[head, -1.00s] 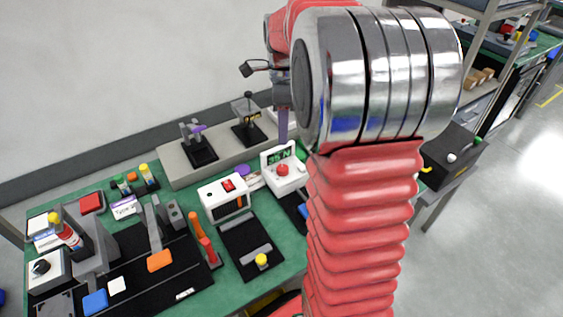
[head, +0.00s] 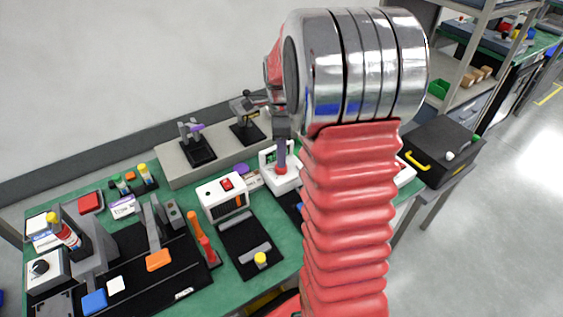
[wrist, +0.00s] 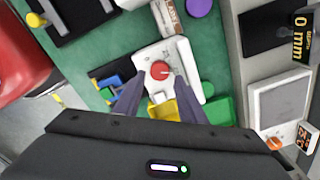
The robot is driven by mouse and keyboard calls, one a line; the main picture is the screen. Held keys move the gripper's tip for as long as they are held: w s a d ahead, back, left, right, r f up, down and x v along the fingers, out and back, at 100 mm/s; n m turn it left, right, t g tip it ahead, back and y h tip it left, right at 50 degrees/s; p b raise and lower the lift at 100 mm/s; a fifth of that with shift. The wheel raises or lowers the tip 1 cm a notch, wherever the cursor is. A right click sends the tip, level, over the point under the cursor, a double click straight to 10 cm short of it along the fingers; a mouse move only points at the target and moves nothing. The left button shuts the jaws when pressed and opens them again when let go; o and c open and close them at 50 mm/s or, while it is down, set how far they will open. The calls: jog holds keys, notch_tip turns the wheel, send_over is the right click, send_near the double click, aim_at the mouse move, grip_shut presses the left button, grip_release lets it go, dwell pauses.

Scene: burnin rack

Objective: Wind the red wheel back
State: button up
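The red wheel (wrist: 160,70) is a small round red knob with a pale mark on its right side, set on a white boxy device (wrist: 146,54). In the head view the red wheel (head: 281,170) shows low on the device's front, partly behind my finger. My gripper (wrist: 160,84) is open and empty, its two dark fingers pointing toward the wheel, one to each side of it in the picture. Whether they touch the device cannot be told. In the head view my gripper (head: 282,155) covers part of the device's display.
A white box with a red switch (head: 222,196) stands left of the device. A purple round piece (wrist: 199,7) lies near it. Green and yellow blocks (wrist: 190,108) sit close below the device. A grey raised shelf (head: 175,166) with small fixtures runs behind.

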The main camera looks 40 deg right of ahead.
jog(key=shift+f, duration=2.3)
jog(key=shift+c, duration=0.6)
jog(key=c, duration=0.6)
